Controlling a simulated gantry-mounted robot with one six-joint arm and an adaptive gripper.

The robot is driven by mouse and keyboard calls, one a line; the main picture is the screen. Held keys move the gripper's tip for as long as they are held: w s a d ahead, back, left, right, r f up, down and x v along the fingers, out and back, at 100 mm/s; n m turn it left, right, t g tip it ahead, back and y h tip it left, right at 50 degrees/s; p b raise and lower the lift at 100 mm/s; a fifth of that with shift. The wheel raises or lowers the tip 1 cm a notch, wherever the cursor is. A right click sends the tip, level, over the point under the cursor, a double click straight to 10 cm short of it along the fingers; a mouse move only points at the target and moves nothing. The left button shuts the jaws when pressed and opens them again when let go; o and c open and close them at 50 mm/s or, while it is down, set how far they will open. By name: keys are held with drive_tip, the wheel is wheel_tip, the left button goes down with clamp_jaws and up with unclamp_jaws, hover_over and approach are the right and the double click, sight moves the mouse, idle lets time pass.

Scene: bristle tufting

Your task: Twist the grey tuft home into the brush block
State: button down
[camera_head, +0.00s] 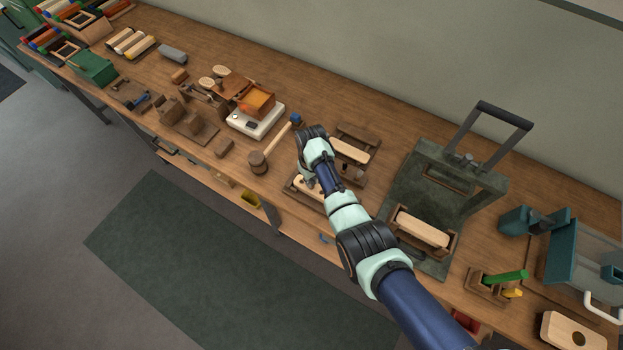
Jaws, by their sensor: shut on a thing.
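My gripper (309,183) is small in view and partly hidden by my wrist. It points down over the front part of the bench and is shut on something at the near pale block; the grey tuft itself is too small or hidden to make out. That pale wooden brush block (300,189) lies in a dark wooden holder (291,186) near the front edge, with small dark spots on top. My arm covers its right part. I cannot tell how deep the tuft sits.
Another pale block (348,150) lies in a wooden holder just behind my wrist. A mallet (258,161) and a white scale (246,122) stand to the left. A green-grey press frame (478,172) with a pale block (423,228) stands right.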

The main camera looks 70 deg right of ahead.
drive_tip(key=c, duration=0.8)
unclamp_jaws()
drive_tip(key=shift+o, duration=0.2)
drive_tip(key=shift+r, duration=0.1)
drive_tip(key=shift+r+p, duration=3.45)
